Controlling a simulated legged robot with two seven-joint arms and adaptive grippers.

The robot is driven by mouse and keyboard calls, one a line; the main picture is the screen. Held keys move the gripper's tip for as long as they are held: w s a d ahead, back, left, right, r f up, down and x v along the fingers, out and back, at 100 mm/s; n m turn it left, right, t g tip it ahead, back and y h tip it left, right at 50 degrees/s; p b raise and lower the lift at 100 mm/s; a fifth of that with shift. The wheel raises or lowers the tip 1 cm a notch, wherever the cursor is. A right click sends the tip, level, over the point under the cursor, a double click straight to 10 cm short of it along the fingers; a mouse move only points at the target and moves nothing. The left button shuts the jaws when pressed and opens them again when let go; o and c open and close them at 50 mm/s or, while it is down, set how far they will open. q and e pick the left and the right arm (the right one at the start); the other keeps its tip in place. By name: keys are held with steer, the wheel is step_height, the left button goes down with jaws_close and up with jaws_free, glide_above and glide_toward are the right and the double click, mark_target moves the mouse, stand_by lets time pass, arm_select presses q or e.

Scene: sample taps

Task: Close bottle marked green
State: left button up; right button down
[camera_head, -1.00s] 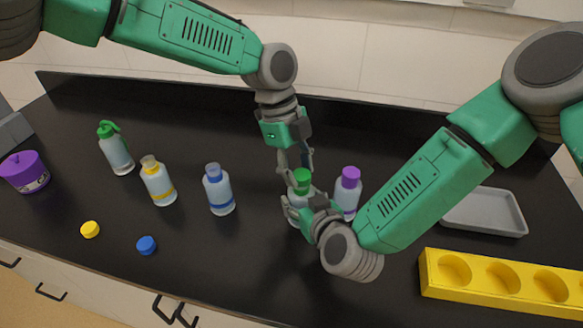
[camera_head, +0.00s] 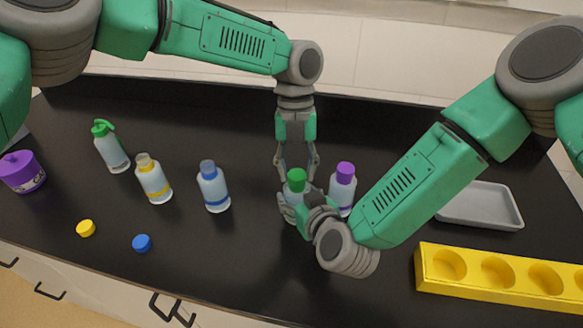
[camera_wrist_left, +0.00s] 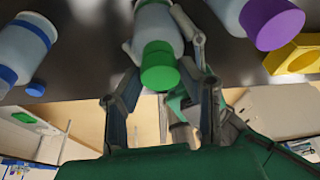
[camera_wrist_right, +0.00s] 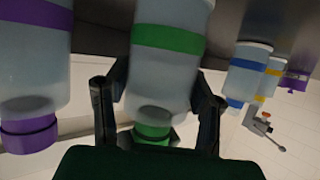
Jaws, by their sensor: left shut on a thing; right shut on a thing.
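The green-marked bottle (camera_wrist_right: 165,85) is clear with a green band and stands upright at the middle of the counter. Its green cap (camera_head: 297,175) sits on its top; it also shows in the left wrist view (camera_wrist_left: 160,66). My right gripper (camera_head: 298,208) is shut on the bottle's body from the right and front, hiding much of it. My left gripper (camera_head: 298,172) points down from above, a finger on each side of the cap, shut on it.
The purple-capped bottle (camera_head: 342,190) stands close on the right. Blue (camera_head: 213,188) and yellow (camera_head: 153,180) bottles stand left, with blue (camera_head: 141,243) and yellow (camera_head: 86,228) caps lying in front. A grey tray (camera_head: 482,207) and yellow rack (camera_head: 495,278) are at right.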

arm_select(q)
steer(key=m+y, duration=0.1)
steer(key=m, duration=0.2)
steer(key=shift+s, duration=0.15)
steer(key=shift+a+m+y, duration=0.15)
steer(key=shift+m+y, duration=0.15)
steer(key=shift+m, duration=0.8)
steer(key=shift+s+a+m+t, duration=0.1)
steer(key=shift+a+m+t, duration=0.25)
steer(key=shift+m, duration=0.65)
steer(key=shift+a+m+y, duration=0.3)
steer(key=shift+a+m, duration=0.4)
steer(key=shift+m, duration=0.2)
